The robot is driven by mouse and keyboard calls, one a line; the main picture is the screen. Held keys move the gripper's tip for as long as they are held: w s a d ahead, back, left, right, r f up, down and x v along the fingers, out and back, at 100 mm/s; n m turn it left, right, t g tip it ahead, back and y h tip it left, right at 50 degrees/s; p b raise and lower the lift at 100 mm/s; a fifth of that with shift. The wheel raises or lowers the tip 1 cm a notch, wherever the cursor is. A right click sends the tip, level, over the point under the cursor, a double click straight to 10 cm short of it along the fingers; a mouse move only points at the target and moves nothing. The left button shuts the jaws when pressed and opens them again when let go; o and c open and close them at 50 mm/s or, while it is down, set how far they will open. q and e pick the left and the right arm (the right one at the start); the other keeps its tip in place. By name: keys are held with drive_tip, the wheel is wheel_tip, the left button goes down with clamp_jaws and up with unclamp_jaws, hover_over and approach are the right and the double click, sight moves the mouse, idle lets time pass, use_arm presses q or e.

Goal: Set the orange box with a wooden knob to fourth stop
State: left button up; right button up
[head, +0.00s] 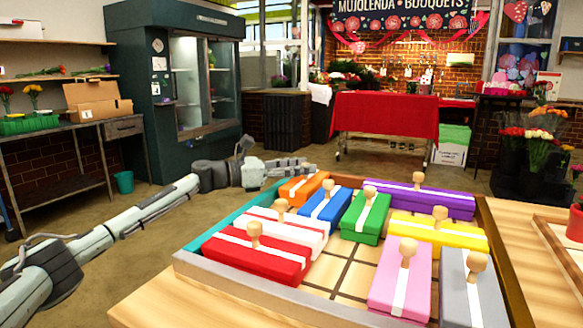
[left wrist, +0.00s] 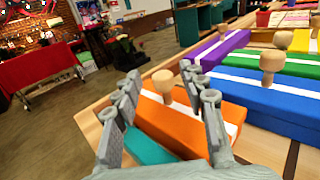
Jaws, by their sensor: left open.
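The orange box (head: 301,188) lies at the far left corner of the puzzle tray (head: 222,279), beside the blue box (head: 323,206). In the left wrist view the orange box (left wrist: 186,131) has a white stripe and a round wooden knob (left wrist: 163,83). My left gripper (head: 296,165) is at the tray's far left corner, close to the orange box. In the left wrist view its fingers (left wrist: 160,100) are spread on both sides of the knob. I cannot tell whether they touch the box. My right gripper is not in view.
Red (head: 262,256), white (head: 300,232), green (head: 367,217), purple (head: 440,201), yellow (head: 452,233), pink (head: 402,284) and grey (head: 470,297) knobbed boxes fill much of the tray. Bare tray floor (head: 337,270) shows in the middle. A teal strip (head: 218,231) lines the tray's left side.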

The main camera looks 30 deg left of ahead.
use_arm(q)
drive_tip(key=v, duration=1)
drive_tip(key=shift+s+a, duration=0.2)
drive_tip(key=shift+s, duration=0.05)
drive_tip(key=shift+s+a, duration=0.4)
drive_tip(key=shift+s, duration=0.05)
